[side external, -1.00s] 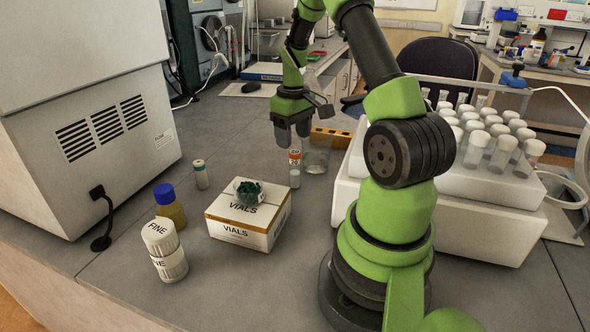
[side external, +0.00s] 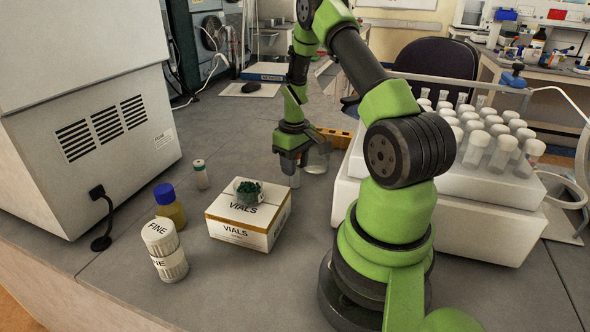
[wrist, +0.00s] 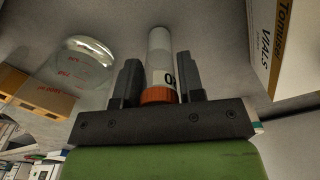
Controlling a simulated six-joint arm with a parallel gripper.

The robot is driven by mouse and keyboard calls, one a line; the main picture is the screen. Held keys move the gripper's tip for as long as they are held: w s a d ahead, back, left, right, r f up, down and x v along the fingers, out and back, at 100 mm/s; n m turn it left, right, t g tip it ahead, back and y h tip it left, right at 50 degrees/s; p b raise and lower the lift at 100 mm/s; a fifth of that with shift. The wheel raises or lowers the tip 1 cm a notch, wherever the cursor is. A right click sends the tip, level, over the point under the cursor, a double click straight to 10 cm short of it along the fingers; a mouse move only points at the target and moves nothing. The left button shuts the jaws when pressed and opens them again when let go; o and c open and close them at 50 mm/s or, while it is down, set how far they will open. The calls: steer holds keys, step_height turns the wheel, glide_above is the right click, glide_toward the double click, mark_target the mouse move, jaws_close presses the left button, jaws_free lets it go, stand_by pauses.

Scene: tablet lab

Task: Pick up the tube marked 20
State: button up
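A white tube with an orange cap stands upright on the bench; in the wrist view the tube (wrist: 161,58) has a label with a black 0 partly visible, its other digit not readable. In the side view only the tube's lower part (side external: 295,180) shows below my gripper (side external: 291,162). My gripper (wrist: 160,82) is lowered over the tube's top, one finger on each side of it. The fingers look open around the tube, though any contact is hard to see.
A glass beaker (side external: 318,157) stands close beside the tube. A blue-capped jar (side external: 168,205) and FINE bottle (side external: 166,254) stand left; a white tube rack (side external: 480,180) is right.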

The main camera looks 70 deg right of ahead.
steer(key=c, duration=0.4)
